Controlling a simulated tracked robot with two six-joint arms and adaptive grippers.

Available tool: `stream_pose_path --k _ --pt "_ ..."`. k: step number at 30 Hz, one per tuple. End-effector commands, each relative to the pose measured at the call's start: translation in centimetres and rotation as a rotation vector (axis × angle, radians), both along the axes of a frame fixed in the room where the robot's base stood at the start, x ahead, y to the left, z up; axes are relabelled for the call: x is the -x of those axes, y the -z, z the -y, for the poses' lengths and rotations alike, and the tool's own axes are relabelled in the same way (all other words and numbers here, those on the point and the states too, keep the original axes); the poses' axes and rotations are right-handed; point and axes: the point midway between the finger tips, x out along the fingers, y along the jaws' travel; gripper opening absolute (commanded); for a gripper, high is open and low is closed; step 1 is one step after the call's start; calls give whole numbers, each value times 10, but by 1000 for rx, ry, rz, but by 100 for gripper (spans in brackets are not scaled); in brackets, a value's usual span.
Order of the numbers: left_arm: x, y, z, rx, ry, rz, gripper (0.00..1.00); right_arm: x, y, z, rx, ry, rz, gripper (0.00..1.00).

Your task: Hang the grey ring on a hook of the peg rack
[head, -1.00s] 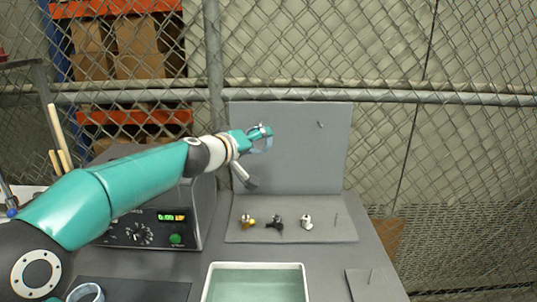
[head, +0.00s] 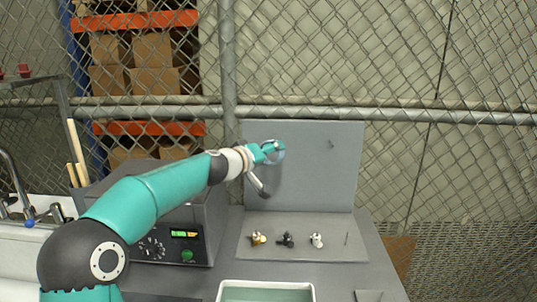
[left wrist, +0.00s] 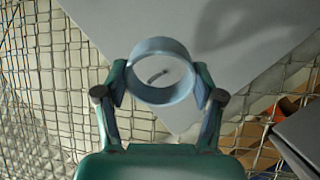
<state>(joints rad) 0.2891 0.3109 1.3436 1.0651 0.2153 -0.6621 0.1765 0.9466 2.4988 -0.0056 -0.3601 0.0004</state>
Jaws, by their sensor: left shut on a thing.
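The grey ring (left wrist: 162,96) is pale blue-grey and is pinched between the fingertips of my left gripper (left wrist: 160,84), its opening facing the wrist camera. In the head view my left gripper (head: 270,151) holds the ring (head: 280,152) in front of the left part of the upright grey board of the peg rack (head: 320,180). One small hook (head: 331,144) shows on the board's upper right. In the left wrist view a short hook (left wrist: 158,77) shows through the ring's opening. The gap between ring and hook cannot be judged. My right gripper is out of view.
Small yellow-and-white (head: 257,239), black (head: 285,240) and white (head: 316,240) items stand on the rack's base, beside a bare thin pin (head: 347,239). A grey instrument box (head: 185,232) is at left. A pale tray (head: 266,285) is in front. A chain-link fence stands behind.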

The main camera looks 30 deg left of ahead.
Motion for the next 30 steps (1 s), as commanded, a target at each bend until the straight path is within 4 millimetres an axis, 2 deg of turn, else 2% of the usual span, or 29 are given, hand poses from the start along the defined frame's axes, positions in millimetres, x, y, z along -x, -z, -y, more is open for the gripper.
stream_pose_path --k 13,23,30 --pt "-23 1 -14 1 0 -1 42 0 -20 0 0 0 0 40" --pt "-33 14 -20 0 1 1 42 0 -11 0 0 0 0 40" --pt "-34 15 -21 0 1 -1 42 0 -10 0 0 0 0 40"
